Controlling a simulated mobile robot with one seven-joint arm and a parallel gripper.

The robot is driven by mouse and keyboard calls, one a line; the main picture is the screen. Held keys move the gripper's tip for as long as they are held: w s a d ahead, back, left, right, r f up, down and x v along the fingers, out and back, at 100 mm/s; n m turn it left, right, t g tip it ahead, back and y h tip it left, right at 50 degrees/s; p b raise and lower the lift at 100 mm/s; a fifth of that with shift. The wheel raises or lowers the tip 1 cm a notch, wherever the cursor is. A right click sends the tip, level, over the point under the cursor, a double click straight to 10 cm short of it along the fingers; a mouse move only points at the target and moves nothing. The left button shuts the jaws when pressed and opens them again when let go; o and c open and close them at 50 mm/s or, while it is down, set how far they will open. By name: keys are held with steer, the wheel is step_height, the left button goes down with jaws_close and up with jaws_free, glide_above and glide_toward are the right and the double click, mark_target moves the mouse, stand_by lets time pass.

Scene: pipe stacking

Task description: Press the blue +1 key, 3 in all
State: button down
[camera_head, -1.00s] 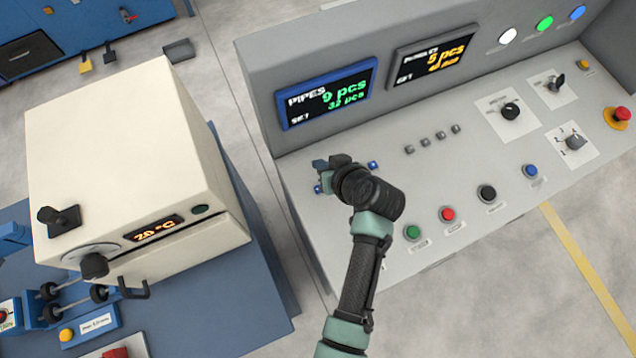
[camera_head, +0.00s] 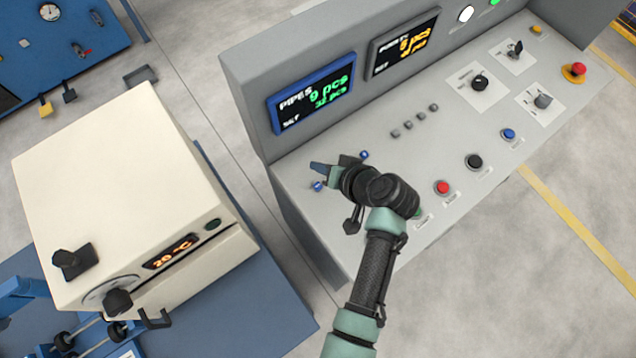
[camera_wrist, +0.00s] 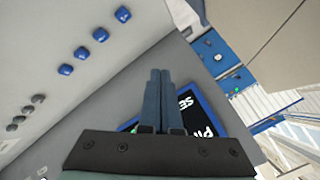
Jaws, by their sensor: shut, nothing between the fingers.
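Several small blue keys sit in a row on the grey console. In the head view one blue key (camera_head: 318,185) shows at the left end and another (camera_head: 364,154) behind my wrist; my arm hides the rest. In the wrist view the row (camera_wrist: 81,52) lies left of my fingers. Key labels are not readable, so I cannot tell which is +1. My gripper (camera_head: 320,168) is shut and empty near the left keys; contact is not clear. Its closed fingers also show in the wrist view (camera_wrist: 160,75). The blue-framed PIPES display (camera_head: 312,94) reads 9 pcs, with 32 pcs below.
An orange-lit display (camera_head: 405,43) stands right of it. Small grey keys (camera_head: 409,125), a red button (camera_head: 442,187), a black button (camera_head: 474,162), another blue button (camera_head: 509,134) and a red emergency knob (camera_head: 575,70) are on the console. A cream oven (camera_head: 120,190) stands left.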

steer(key=shift+f+b, duration=3.75)
steer(key=shift+f, duration=0.6)
steer(key=shift+f+b, duration=0.35)
steer(key=shift+f, duration=0.05)
steer(key=shift+f+b, duration=0.35)
steer(key=shift+f, duration=0.05)
steer(key=shift+a+r, duration=0.1)
steer(key=shift+r, duration=0.05)
steer(key=shift+r+p, duration=0.65)
steer(key=shift+p, duration=0.1)
steer(key=shift+r, duration=0.1)
step_height(320, 180, up, 5)
steer(key=p, duration=0.4)
